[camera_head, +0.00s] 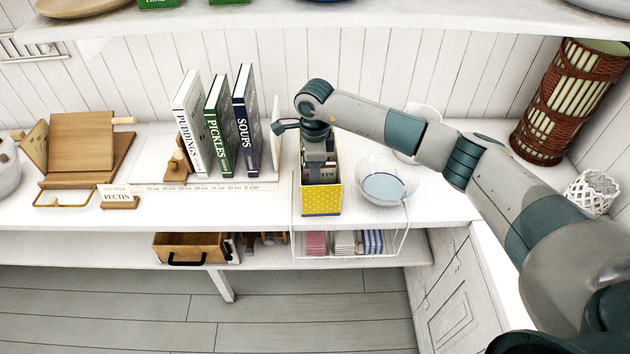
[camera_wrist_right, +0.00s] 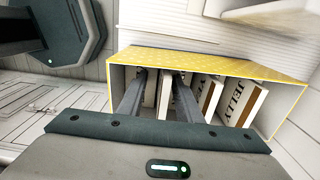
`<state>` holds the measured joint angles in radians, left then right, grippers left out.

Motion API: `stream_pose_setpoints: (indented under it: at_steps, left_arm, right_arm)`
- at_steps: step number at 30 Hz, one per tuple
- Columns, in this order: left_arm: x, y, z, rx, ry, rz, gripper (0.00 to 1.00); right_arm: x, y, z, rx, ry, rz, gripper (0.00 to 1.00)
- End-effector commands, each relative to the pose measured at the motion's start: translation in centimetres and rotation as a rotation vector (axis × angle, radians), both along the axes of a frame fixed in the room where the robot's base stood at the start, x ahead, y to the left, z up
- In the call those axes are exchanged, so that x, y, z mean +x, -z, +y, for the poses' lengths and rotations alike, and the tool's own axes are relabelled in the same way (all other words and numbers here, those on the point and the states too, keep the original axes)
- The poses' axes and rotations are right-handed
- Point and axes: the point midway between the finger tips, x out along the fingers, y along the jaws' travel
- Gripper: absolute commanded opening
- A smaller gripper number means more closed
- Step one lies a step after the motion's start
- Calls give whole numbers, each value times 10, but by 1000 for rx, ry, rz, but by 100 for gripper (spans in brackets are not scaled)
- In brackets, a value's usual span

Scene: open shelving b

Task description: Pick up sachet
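A yellow patterned box (camera_head: 320,202) with an open top stands on the white counter. Its yellow rim (camera_wrist_right: 225,66) crosses the right wrist view. Several upright sachets stand in a row inside; one at the right reads JELLY (camera_wrist_right: 246,104). My right gripper (camera_wrist_right: 160,78) reaches down into the box with its two fingers apart. A pale sachet (camera_wrist_right: 164,92) shows between the fingers; I cannot tell whether they touch it. In the head view, my right gripper (camera_head: 319,168) hides part of the box's contents. My left gripper is not in view.
A glass bowl (camera_head: 385,184) stands close right of the box. Upright books (camera_head: 218,125) and a white panel stand to its left. A wooden stand (camera_head: 85,145) and a PECTIN sign (camera_head: 119,196) are further left. An upper shelf (camera_head: 320,18) overhangs the back.

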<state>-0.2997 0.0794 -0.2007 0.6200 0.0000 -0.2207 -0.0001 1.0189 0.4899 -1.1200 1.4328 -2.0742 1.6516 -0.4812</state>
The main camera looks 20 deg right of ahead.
Motion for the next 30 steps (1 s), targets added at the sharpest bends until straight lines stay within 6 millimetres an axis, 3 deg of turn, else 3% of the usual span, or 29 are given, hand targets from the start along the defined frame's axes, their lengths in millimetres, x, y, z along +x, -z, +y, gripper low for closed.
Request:
stream_pose_setpoints:
  at_steps: [7, 11, 30]
  left_arm:
    - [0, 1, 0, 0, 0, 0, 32]
    - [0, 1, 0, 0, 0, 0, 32]
    - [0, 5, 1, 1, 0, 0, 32]
  right_arm:
    - [-3, 6, 0, -3, 0, 8, 32]
    - [-3, 7, 0, -3, 0, 9, 0]
    - [-5, 3, 0, -3, 0, 14, 0]
